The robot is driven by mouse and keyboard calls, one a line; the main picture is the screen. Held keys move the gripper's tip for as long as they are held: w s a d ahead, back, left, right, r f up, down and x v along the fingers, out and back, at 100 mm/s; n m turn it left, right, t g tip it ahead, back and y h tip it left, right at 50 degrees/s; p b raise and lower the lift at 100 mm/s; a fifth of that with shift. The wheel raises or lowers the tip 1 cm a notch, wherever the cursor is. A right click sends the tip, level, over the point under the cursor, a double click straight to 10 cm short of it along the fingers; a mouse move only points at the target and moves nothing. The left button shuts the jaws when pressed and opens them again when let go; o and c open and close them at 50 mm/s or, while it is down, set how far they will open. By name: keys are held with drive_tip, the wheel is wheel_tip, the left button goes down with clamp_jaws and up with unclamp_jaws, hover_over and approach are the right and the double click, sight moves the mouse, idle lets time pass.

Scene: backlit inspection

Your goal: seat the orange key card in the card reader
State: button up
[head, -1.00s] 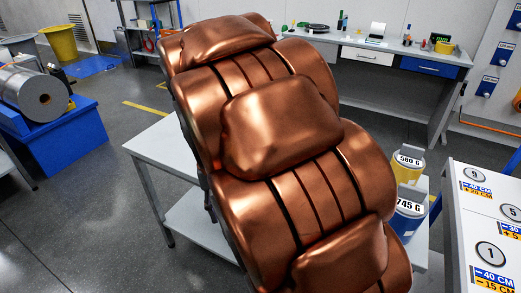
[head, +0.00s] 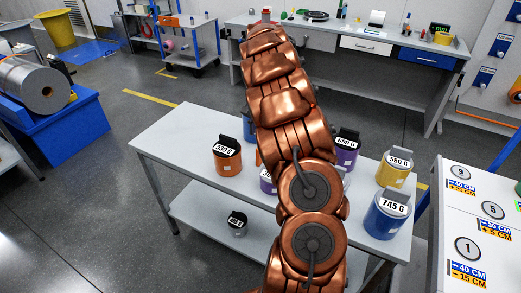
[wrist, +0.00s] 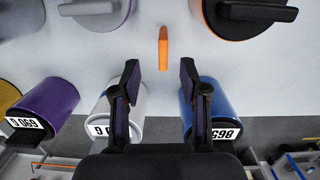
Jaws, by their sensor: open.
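A slim orange piece, which looks like the orange key card (wrist: 163,50), is on the pale table top in the wrist view. It lies beyond my fingertips, roughly in line with the gap between them. A small bit of orange (head: 258,158) beside my arm in the head view may be the same card. My gripper (wrist: 160,72) is open, with nothing between its fingers; in the head view my arm hides it. I cannot make out the card reader in either view.
Weight canisters crowd the white table (head: 165,140): an orange one (head: 228,160), a purple one (head: 347,152), a yellow one (head: 394,172) and a blue one (head: 386,218). In the wrist view, a white canister (wrist: 128,120) and a blue canister (wrist: 215,115) flank my fingers.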

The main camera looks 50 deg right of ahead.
sight(260, 154)
drive_tip(key=shift+w+d+f, duration=0.2)
drive_tip(key=shift+d, duration=0.55)
drive_tip(key=shift+d+f, duration=0.1)
drive_tip(key=shift+f, duration=0.1)
drive_tip(key=shift+a+f+p, duration=0.2)
drive_tip(key=shift+f+p, duration=0.25)
drive_tip(key=shift+f, duration=0.8)
drive_tip(key=shift+a+f+p, duration=0.15)
drive_tip(key=shift+f+p, duration=0.25)
drive_tip(key=shift+f, duration=0.8)
drive_tip(key=shift+a+f+p, duration=0.2)
drive_tip(key=shift+f+p, duration=0.25)
drive_tip(key=shift+f, duration=0.8)
clamp_jaws()
